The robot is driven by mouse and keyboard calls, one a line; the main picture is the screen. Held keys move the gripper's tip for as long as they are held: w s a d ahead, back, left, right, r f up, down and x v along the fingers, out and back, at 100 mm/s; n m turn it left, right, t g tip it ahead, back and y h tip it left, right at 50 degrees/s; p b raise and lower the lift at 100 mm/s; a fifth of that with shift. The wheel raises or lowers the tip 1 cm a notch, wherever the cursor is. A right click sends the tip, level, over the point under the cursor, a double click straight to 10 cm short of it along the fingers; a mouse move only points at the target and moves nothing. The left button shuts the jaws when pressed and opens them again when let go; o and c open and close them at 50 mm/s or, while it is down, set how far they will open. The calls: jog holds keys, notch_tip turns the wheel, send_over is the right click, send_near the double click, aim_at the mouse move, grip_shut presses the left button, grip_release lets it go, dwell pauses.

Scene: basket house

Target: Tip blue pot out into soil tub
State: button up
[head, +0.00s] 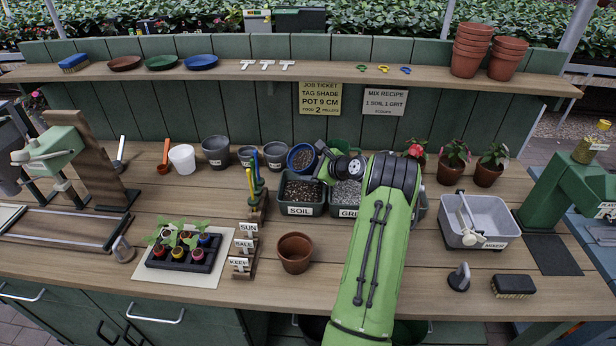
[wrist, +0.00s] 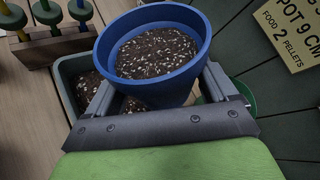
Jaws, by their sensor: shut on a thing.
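The blue pot (head: 302,157) is held in my gripper (head: 318,152), above the back of the soil tub (head: 301,209). In the wrist view the blue pot (wrist: 153,50) sits between the two fingers of my gripper (wrist: 155,92). Dark soil with pale specks (wrist: 157,53) is inside the pot. The pot looks close to upright. The soil tub (wrist: 66,93) shows below and left of the pot in the wrist view, with soil in it; the pot hides part of it.
The grit tub (head: 345,211) stands just right of the soil tub, partly behind my arm. A rack of coloured-handled tools (head: 252,190) stands close on the left. Grey pots (head: 216,151) stand behind. A terracotta pot (head: 295,252) stands in front.

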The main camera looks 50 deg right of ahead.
jog(key=b, duration=0.1)
jog(key=f+b, duration=0.1)
jog(key=shift+s+d+n+h+b, duration=0.1)
jog(key=shift+d+n+h+b, duration=0.2)
jog(key=shift+n+h, duration=0.1)
jog(key=b, duration=0.2)
jog(key=n+h+b, duration=0.1)
jog(key=b, duration=0.2)
jog(key=shift+d+f+n, duration=0.2)
jog(key=shift+f+n, duration=0.1)
jog(key=shift+d+h+b, duration=0.1)
jog(key=shift+h+b, duration=0.2)
jog(key=shift+b, duration=0.55)
jog(key=shift+c, duration=1)
jog(key=b, duration=0.2)
jog(key=n+h+b, duration=0.1)
jog(key=b, duration=0.1)
jog(key=shift+d+f+n, duration=0.15)
jog(key=shift+n, duration=0.15)
notch_tip(320, 180, up, 2)
jog(key=n+h+b, duration=0.2)
jog(key=n+b, duration=0.1)
jog(key=b, duration=0.3)
jog(key=shift+s+d+h, duration=0.1)
jog(key=shift+d+h, duration=0.05)
jog(key=shift+h, duration=0.15)
jog(key=shift+r+n+t+h, duration=0.4)
jog(key=shift+r+n+h, duration=0.1)
jog(key=shift+r+n, duration=0.35)
jog(key=shift+f, duration=0.1)
